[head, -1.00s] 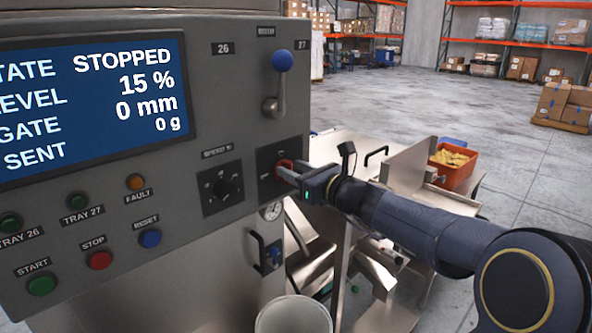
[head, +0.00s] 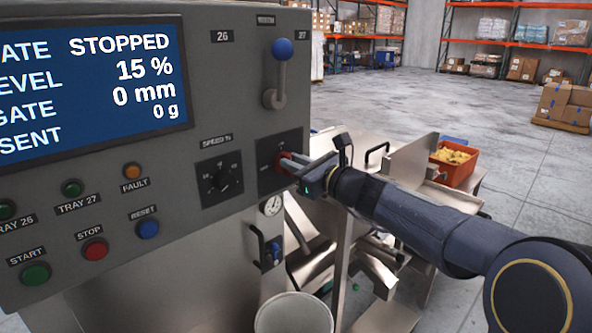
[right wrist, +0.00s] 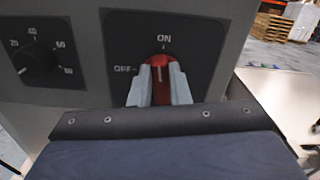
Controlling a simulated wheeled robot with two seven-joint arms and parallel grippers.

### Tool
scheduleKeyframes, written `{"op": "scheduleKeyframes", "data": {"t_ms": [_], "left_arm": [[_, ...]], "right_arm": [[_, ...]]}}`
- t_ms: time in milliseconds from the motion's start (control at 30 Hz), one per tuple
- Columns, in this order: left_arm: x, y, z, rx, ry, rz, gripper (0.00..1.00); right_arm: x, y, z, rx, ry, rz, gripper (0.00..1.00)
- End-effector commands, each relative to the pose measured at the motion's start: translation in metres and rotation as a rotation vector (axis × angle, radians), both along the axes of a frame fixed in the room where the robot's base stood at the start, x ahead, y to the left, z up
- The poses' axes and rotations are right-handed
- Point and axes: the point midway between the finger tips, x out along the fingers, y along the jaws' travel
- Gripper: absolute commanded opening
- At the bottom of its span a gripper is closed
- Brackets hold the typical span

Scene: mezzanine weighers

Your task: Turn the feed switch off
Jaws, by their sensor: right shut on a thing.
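The feed switch is a red rotary knob (right wrist: 160,65) on a dark plate (head: 266,151) at the right end of the grey control panel. In the right wrist view its white line points up at ON; the OFF mark lies to the left. My right gripper (head: 287,161) is shut on the knob, a pale finger on each side, as the right wrist view (right wrist: 159,88) also shows. The fingers hide the knob's lower sides. My left gripper is not in view.
A speed dial (head: 219,183) sits just left of the switch, and a blue-knobbed lever (head: 281,50) above it. The screen (head: 90,85) reads STOPPED. A pale bucket (head: 293,314) stands below. An orange bin (head: 455,168) is behind my right arm.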

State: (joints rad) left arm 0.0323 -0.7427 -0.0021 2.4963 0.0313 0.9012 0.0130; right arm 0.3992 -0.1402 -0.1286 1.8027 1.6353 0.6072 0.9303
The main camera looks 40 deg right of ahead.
Motion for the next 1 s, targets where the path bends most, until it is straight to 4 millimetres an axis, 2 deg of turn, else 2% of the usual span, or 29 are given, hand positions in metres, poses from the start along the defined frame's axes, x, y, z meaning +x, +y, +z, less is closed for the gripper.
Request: {"op": "scheduleKeyframes", "data": {"t_ms": [33, 200, 1000], "left_arm": [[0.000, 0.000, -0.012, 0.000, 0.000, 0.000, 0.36], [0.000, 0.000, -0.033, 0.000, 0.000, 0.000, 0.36], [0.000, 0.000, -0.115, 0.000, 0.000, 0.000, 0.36]], "right_arm": [[0.000, 0.001, -0.005, -0.040, -0.008, 0.001, 0.00], [0.000, 0.003, -0.006, -0.196, -0.021, 0.001, 0.00], [-0.001, 0.011, -0.013, -0.953, -0.084, 0.000, 0.00]]}}
